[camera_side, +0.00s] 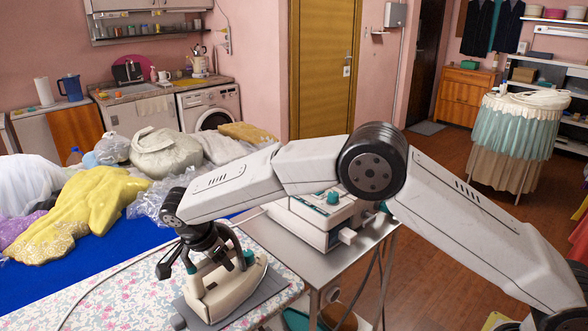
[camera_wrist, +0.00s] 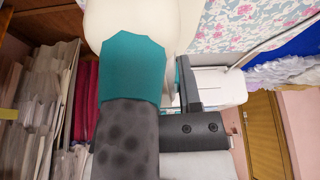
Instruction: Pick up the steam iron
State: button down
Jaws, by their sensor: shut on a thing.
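The steam iron (camera_side: 232,288) has a cream body, a dark handle and teal parts. In the side view it sits on a grey rest pad (camera_side: 268,287) on the floral ironing board (camera_side: 110,298). My gripper (camera_side: 207,256) is down at the iron's handle, shut on the iron. The jaws hide part of the handle, and I cannot tell whether the sole touches the pad. In the wrist view a cream, teal and dark grey form, apparently the iron (camera_wrist: 130,22), fills the middle close to the lens.
A white steam station (camera_side: 312,222) stands on a metal table right of the board, also in the wrist view (camera_wrist: 218,88). A cord (camera_side: 95,287) crosses the board. A yellow gown (camera_side: 85,210) and plastic-wrapped garments lie on blue cloth (camera_side: 75,272) behind.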

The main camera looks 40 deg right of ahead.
jog(key=shift+r, duration=0.25)
jog(key=shift+w+r, duration=0.1)
jog(key=shift+r, duration=1.25)
jog(key=s+d+r, duration=0.4)
jog(key=s+r, duration=0.6)
jog(key=s, duration=0.3)
jog(key=shift+s, duration=0.25)
